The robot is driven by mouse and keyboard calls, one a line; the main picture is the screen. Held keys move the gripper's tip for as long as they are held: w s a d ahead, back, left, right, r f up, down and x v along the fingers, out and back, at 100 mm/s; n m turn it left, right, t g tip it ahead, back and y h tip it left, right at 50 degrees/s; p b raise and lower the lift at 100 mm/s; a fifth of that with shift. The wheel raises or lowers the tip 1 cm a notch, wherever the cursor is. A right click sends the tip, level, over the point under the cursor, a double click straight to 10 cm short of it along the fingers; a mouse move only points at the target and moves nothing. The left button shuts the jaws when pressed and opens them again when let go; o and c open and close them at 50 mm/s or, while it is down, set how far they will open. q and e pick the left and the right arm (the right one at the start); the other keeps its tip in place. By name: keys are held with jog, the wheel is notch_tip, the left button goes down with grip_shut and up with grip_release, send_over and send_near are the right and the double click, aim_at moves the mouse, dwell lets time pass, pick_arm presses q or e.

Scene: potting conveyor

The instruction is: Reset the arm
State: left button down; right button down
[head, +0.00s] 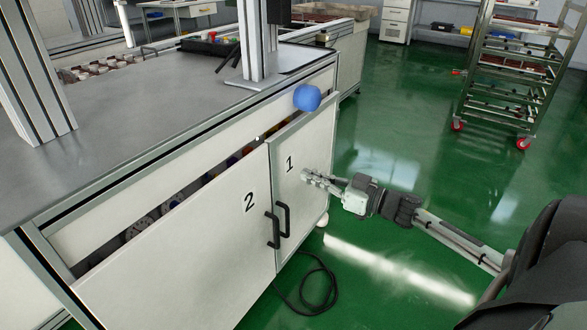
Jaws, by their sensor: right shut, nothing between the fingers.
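My right gripper (312,178) is shut and empty. It is in front of the white cabinet door marked 1 (290,205), near its upper right part. I cannot tell whether the fingertips touch the door. My right arm comes in from the lower right and reaches left. My left gripper is not in view.
The grey worktop (150,110) sits on the white cabinet. The door marked 2 (200,255) and black handles (279,224) are at the front. A blue ball-like object (307,97) is at the worktop's edge. A black cable (318,290) lies on the green floor. A wheeled rack (510,75) stands back right.

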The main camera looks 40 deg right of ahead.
jog(key=s+a+f+m+g+h, duration=0.1)
jog(key=s+f+m+g+h, duration=0.15)
jog(key=f+h, duration=0.4)
jog(key=s+a+f+m+g+h, duration=0.1)
jog(key=s+f+m+g+h, duration=0.2)
jog(key=f, duration=0.6)
jog(key=s+a+f+n+g+y, duration=0.1)
jog(key=s+a+f+g, duration=0.3)
jog(key=s+a, duration=0.3)
jog(key=s+a+f+n+g, duration=0.2)
jog(key=s+a+f+g, duration=0.2)
jog(key=s, duration=0.5)
jog(key=a+f, duration=0.2)
jog(key=a, duration=0.1)
jog(key=shift+s+a+y, duration=0.2)
jog(key=shift+s+y, duration=0.15)
jog(key=shift+s, duration=0.05)
